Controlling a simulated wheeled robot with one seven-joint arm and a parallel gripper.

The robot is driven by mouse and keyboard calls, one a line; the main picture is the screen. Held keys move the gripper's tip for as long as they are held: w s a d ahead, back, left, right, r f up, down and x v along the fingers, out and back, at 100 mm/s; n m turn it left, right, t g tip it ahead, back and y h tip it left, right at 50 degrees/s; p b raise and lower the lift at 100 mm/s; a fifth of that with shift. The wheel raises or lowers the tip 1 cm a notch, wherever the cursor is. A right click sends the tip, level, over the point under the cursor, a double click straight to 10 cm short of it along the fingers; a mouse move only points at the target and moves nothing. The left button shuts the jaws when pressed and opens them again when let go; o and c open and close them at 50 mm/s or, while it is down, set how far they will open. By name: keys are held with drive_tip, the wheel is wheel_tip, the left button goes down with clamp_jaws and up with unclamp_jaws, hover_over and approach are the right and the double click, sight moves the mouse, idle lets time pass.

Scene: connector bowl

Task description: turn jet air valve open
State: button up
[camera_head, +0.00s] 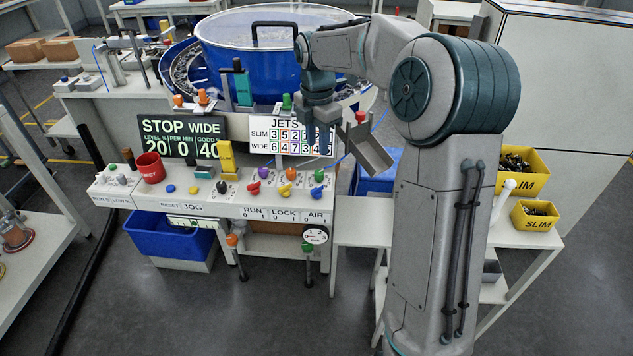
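The white control panel (225,208) carries a row of coloured knobs. At its right end the label AIR (315,217) is marked 0 and 1. Behind that label are a blue knob (316,191) and a green knob (319,176); their exact settings are too small to read. The JETS board (262,138) stands behind the knobs, with rows SLIM and WIDE. My gripper (318,146) points down in front of the board's right part, above the right-end knobs and apparently apart from them. It hides some of the board's numbers. Its finger gap is not clear.
A blue bowl (235,62) stands behind the panel. A metal chute (367,155) is just right of my gripper.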

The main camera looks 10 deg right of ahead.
sight(317, 187)
wheel_tip(317, 187, down, 14)
drive_tip(key=shift+w+r, duration=0.1)
idle(0.4)
clamp_jaws()
